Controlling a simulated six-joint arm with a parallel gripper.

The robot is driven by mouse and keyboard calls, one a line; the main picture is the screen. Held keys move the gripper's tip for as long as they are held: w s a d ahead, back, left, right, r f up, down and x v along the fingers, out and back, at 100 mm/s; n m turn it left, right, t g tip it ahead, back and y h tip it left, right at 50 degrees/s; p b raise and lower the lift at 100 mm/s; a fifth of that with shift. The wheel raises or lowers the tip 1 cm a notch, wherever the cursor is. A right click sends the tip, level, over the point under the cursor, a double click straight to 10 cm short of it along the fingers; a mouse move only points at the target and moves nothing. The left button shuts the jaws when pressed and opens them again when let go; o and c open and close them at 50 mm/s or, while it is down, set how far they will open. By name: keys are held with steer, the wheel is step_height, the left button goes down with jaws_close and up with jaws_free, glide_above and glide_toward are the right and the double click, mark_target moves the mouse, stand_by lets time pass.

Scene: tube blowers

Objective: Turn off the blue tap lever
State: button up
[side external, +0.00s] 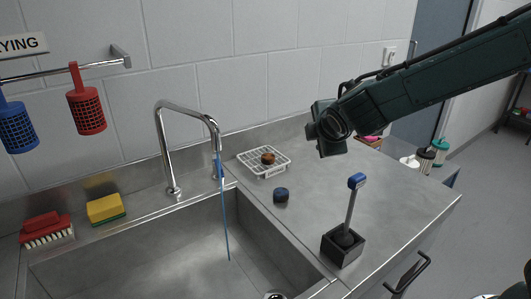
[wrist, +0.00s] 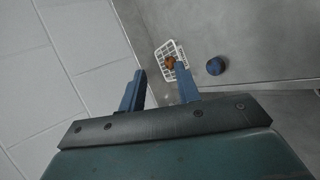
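A lever with a blue tip (side external: 357,181) stands nearly upright, leaning slightly right, on a black box (side external: 343,246) at the counter's front right. I take it as the blue tap lever; it does not show in the wrist view. The curved metal tap (side external: 160,140) stands behind the sink, with a thin blue stream (side external: 225,220) falling from its spout into the basin. My gripper (wrist: 160,70) is open and empty, its two blue fingers apart. In the side view, my gripper is in the air above the counter, behind and above the lever; its fingers cannot be made out there.
A white wire rack (side external: 264,162) holds a brown round piece (side external: 268,157). A dark blue round piece (side external: 281,194) lies on the counter between rack and lever. A yellow sponge (side external: 105,208) and red brush (side external: 45,228) sit left. The counter around the lever is clear.

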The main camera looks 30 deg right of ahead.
steer(key=w+a+f+n+t+h, duration=0.1)
steer(key=w+a+f+n+t, duration=0.1)
steer(key=w+a+f+n, duration=0.25)
steer(key=n+t+y, duration=0.2)
steer(key=n+t, duration=0.4)
steer(key=n, duration=0.9)
glide_toward(221, 172)
steer(key=shift+s+a+f, duration=0.1)
steer(key=shift+s+a, duration=0.05)
steer(key=shift+s, duration=0.2)
steer(key=shift+s+a+f, duration=0.1)
steer(key=shift+s+a, duration=0.1)
steer(key=shift+s, duration=0.2)
steer(key=shift+w, duration=0.1)
steer(key=shift+d+r+x, duration=0.1)
steer(key=shift+r+x, duration=0.05)
steer(key=shift+x, duration=3.25)
steer(key=shift+d+r+x, duration=0.1)
steer(key=shift+r+x, duration=0.05)
steer(key=shift+x, duration=3.25)
steer(key=shift+c, duration=0.4)
jaws_close()
